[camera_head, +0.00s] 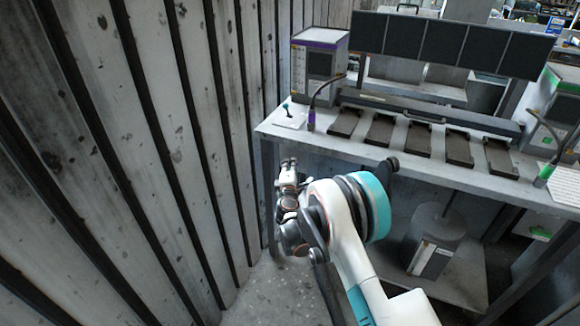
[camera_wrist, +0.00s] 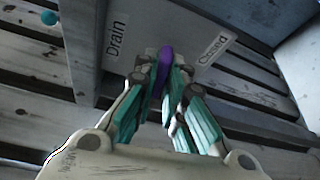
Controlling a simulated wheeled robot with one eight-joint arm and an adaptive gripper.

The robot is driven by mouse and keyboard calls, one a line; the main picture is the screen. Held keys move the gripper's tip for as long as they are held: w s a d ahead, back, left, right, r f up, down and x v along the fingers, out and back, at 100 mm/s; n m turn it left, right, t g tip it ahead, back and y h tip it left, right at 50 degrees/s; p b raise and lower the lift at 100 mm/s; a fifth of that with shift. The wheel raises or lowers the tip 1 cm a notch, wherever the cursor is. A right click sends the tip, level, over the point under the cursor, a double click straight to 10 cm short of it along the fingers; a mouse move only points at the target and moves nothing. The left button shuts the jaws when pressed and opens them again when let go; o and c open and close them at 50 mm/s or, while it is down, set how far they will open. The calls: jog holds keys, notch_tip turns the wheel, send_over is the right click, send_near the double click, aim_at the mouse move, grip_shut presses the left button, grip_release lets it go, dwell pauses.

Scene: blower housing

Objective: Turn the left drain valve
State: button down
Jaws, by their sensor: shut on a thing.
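The left drain valve's purple handle (camera_wrist: 166,54) shows in the wrist view, on a grey panel between a "Drain" label (camera_wrist: 115,36) and a "Closed" label (camera_wrist: 214,51). The handle stands roughly upright in that picture. My gripper (camera_wrist: 163,77) has its fingers closed around the handle's near end, hiding that part. In the head view my gripper (camera_head: 289,172) is at the left front of the workbench (camera_head: 340,151). I cannot make out the valve handle there.
A wooden slat wall (camera_head: 180,130) stands close on the left of my arm. Several dark blocks (camera_head: 382,130) lie on the bench, with a purple-topped box (camera_head: 319,62) behind. A grey cylinder (camera_head: 437,228) stands below the bench. Some floor (camera_head: 275,285) is bare.

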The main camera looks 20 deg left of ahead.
jog(key=shift+f+m+t, duration=0.1)
jog(key=shift+m+t, duration=0.3)
jog(key=shift+m, duration=0.4)
jog(key=c, duration=1.7)
grip_release()
jog(key=shift+o, duration=0.2)
jog(key=v, duration=1.2)
jog(key=shift+d, duration=0.1)
